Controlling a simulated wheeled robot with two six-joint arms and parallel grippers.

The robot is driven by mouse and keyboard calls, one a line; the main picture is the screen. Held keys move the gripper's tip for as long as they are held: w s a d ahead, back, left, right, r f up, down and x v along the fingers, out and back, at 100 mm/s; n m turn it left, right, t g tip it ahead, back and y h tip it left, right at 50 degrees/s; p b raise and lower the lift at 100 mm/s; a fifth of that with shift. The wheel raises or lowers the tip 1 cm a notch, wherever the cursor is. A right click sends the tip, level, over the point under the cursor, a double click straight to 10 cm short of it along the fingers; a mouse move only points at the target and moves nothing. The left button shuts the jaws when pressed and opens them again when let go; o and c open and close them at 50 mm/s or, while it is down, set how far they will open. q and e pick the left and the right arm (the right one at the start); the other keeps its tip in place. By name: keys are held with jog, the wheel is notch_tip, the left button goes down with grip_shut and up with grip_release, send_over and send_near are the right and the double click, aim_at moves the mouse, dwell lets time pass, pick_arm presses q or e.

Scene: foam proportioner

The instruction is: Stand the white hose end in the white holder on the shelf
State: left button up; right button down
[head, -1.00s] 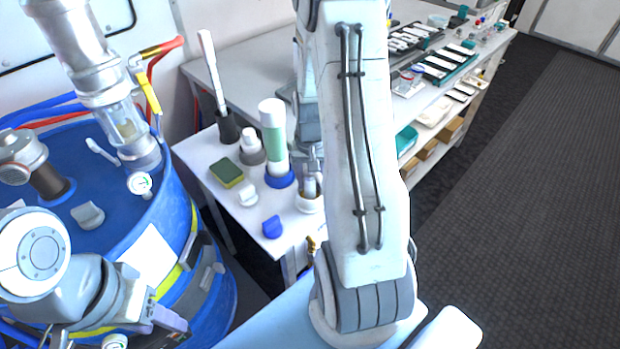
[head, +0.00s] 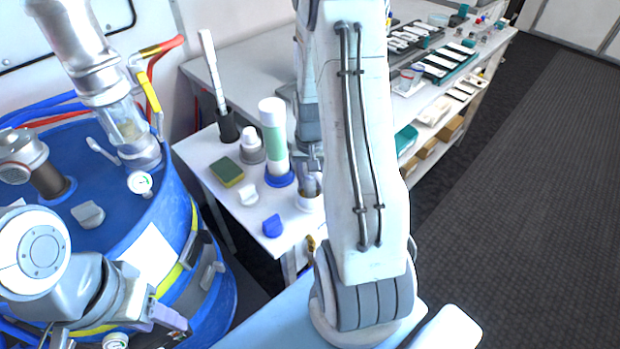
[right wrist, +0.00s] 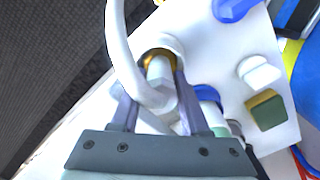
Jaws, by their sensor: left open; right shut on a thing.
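My right gripper (right wrist: 157,88) is shut on the white hose end (right wrist: 159,72), and a thick white hose curves away from it in the right wrist view. A brass-coloured ring shows around the hose end's tip. The white holder (right wrist: 174,43) is right at that tip; I cannot tell how deep the tip sits. In the head view my right gripper (head: 309,160) is above the white holder (head: 309,203) on the small shelf, with the hose end (head: 309,184) upright at its mouth, partly hidden by my arm. My left gripper (head: 172,322) is open and empty before the blue drum.
The shelf (head: 212,156) also carries a green-and-white bottle (head: 273,140), a brush in a dark cup (head: 228,127), a sponge (head: 227,173), a white cap (head: 248,194) and a blue piece (head: 271,226). The blue drum (head: 168,205) stands left. A long bench is behind.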

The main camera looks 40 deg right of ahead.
jog(key=shift+f+b, duration=0.3)
jog(key=shift+f, duration=0.2)
jog(key=c, duration=0.7)
grip_release()
notch_tip(320, 180, up, 11)
jog(key=p, duration=1)
